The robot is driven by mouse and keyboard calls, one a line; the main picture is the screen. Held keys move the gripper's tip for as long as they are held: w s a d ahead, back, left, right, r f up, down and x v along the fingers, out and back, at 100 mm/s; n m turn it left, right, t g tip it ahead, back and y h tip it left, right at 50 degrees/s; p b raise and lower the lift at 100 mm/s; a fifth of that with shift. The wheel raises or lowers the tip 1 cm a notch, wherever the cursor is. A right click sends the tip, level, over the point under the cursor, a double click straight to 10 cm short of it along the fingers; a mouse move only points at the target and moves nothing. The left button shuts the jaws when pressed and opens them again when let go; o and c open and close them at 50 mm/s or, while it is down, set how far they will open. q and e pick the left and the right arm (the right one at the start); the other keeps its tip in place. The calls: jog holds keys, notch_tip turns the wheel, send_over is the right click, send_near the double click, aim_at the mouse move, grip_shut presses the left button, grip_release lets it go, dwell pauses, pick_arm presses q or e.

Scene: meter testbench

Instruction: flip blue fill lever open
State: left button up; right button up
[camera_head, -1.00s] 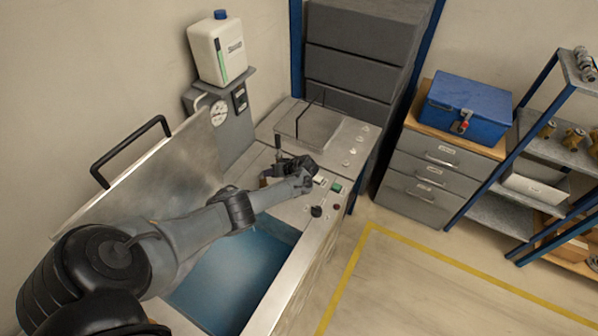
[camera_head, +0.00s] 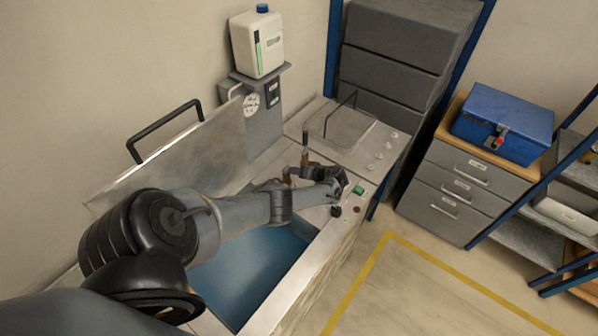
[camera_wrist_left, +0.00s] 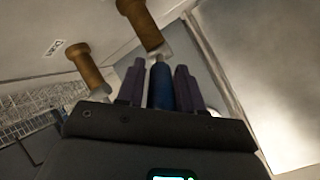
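My left gripper (camera_head: 298,172) reaches over the bench behind the blue water basin (camera_head: 255,268). In the left wrist view its dark fingers (camera_wrist_left: 160,82) stand closely on both sides of the blue lever handle (camera_wrist_left: 160,88) and seem to be shut on it. The lever's far end and its pivot are hidden by the gripper. Two brown-handled levers stand close by, one at the upper middle (camera_wrist_left: 140,25) and one at the left (camera_wrist_left: 85,66) of the wrist view. In the head view the blue lever cannot be made out. My right gripper is not in view.
The raised metal lid (camera_head: 180,160) stands left of the basin. A gauge (camera_head: 251,104) and a white canister (camera_head: 257,45) are behind. A green button (camera_head: 358,189) and dark knobs sit right of my gripper. A blue toolbox (camera_head: 503,116) is on a drawer cabinet.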

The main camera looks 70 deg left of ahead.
pick_arm(q)
jog(key=shift+o, duration=1.1)
jog(key=shift+w, duration=0.1)
jog(key=shift+w+d+r, duration=0.1)
jog(key=shift+d+r, duration=0.1)
jog(key=shift+r, duration=0.05)
jog(key=p+v, duration=0.2)
jog(key=v, duration=0.8)
jog(key=shift+p, duration=0.3)
